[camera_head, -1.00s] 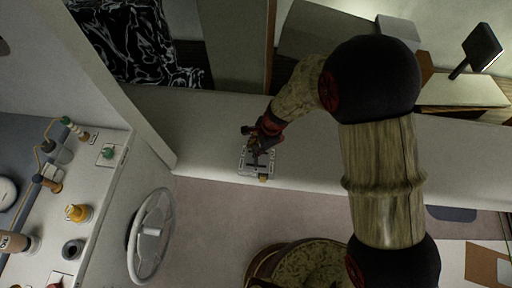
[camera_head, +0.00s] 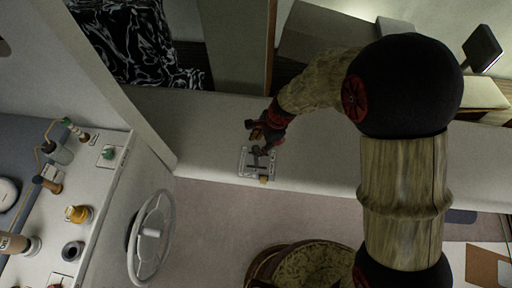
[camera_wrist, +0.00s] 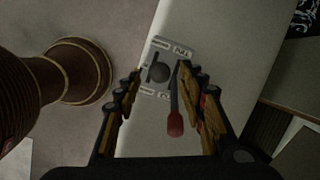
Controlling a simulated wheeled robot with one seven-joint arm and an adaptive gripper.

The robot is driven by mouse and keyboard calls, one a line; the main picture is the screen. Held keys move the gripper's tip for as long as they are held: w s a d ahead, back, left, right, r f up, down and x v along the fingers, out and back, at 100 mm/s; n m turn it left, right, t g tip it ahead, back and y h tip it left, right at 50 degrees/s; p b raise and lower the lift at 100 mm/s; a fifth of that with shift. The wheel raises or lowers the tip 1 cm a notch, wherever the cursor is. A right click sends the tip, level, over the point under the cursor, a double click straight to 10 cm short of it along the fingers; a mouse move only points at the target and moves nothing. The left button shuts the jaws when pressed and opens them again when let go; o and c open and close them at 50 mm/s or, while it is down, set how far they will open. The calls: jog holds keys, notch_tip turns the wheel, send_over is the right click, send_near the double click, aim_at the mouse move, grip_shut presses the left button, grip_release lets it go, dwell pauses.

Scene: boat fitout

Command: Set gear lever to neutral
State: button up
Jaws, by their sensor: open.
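A pale marked plate (camera_head: 242,162) lies on the light ledge, with dark lever parts standing on it. In the wrist view the plate (camera_wrist: 176,47) shows slots and printed marks too small to read surely. A dark round knob (camera_wrist: 160,73) stands over it, and a lever with a red grip (camera_wrist: 175,124) lies close by on the right. I cannot tell which one is the gear lever.
A steering wheel (camera_head: 150,235) and a console (camera_head: 100,185) with several knobs and levers are at the left. A round patterned seat (camera_head: 310,268) is below the ledge. The ledge (camera_head: 330,160) is clear right of the plate.

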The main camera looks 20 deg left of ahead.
jog(key=v, duration=0.7)
jog(key=shift+r, duration=0.15)
dwell(0.3)
